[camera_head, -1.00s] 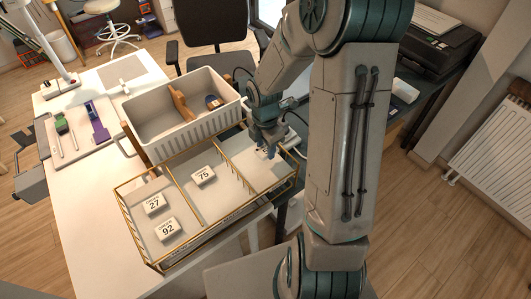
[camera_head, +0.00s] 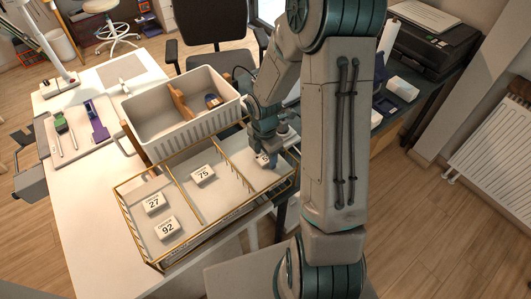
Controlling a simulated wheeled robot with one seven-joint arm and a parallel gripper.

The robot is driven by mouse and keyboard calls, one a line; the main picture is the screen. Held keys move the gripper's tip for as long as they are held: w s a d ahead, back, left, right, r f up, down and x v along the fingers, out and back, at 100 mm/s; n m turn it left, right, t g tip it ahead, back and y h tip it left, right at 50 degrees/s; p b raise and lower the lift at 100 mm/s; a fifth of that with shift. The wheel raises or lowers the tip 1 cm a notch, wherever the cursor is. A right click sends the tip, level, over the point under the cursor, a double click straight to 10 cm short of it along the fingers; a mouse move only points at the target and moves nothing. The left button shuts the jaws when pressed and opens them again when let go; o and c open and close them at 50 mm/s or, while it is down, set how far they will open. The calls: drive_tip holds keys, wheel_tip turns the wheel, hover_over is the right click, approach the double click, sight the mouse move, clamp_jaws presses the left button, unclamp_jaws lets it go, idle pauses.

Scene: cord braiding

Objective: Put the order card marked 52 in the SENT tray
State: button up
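A brass-railed tray unit (camera_head: 172,186) with compartments stands on the white table. Cards 27 (camera_head: 154,203) and 92 (camera_head: 166,228) lie in its left compartment, and card 75 (camera_head: 203,174) lies in the middle one. My gripper (camera_head: 272,161) points down into the right compartment. A small white card (camera_head: 262,157) with dark print shows at its fingers, partly hidden; I cannot read its number or tell whether the fingers hold it. No card readable as 52 shows. The lettering on the tray's front rail is too small to read.
A white ribbed bin (camera_head: 180,130) with a brown divider stands right behind the trays. A dark printer (camera_head: 430,45) stands at the back right. The table's front left is clear.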

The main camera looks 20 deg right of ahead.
sight(265, 157)
wheel_tip(265, 157, up, 12)
drive_tip(key=f, duration=0.1)
drive_tip(key=s+a+r+m+t, duration=0.2)
drive_tip(key=s+r+m, duration=1.1)
drive_tip(key=m, duration=0.8)
drive_tip(key=shift+s+a+r+m+t, duration=0.3)
drive_tip(key=shift+s+t, duration=0.6)
drive_tip(key=shift+s, duration=0.25)
